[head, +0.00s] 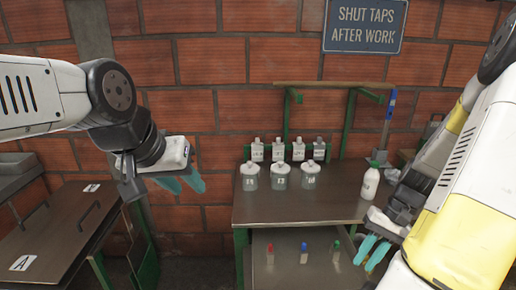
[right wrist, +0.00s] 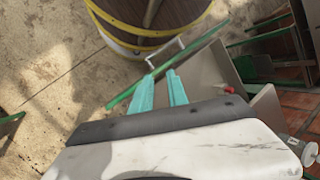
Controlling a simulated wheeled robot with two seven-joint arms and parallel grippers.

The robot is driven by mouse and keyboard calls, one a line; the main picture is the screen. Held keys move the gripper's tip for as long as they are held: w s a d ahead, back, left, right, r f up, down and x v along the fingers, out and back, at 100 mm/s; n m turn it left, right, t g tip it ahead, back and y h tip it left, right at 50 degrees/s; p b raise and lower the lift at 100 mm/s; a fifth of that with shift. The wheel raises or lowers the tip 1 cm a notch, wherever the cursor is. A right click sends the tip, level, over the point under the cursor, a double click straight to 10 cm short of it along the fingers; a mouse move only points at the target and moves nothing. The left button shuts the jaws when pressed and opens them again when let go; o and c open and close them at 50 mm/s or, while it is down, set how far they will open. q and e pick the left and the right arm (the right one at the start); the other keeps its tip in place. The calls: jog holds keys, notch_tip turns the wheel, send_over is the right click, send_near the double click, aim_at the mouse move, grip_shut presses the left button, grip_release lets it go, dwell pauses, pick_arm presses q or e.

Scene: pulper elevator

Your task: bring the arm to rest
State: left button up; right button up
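My left gripper (head: 186,186) hangs at the left of the head view, in front of the brick wall and left of the metal table (head: 300,208). Its two teal fingers are apart with nothing between them. My right gripper (head: 370,256) is low at the right of the head view, by the table's right front corner. The right wrist view shows its teal fingers (right wrist: 162,84) apart and empty, pointing toward a bent metal handle and a green bar that look to be beyond them.
Three lidded jars (head: 280,176), several small bottles behind them and a white bottle (head: 371,182) stand on the table. Small red-, blue- and green-topped items are on the lower shelf. A dark lidded cabinet (head: 50,235) is at left. A yellow-banded drum (right wrist: 150,25) shows in the right wrist view.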

jog(key=s+a+r+n+t+h, duration=0.1)
jog(key=a+r+t, duration=0.3)
jog(key=r, duration=0.8)
jog(key=s+a+r+n+t+h, duration=0.1)
jog(key=a+r+n+t, duration=0.2)
jog(key=a+r, duration=0.6)
notch_tip(320, 180, up, 4)
jog(key=shift+s+a+f+t+h, duration=0.2)
jog(key=shift+a+t+h, duration=0.1)
jog(key=shift+t, duration=0.4)
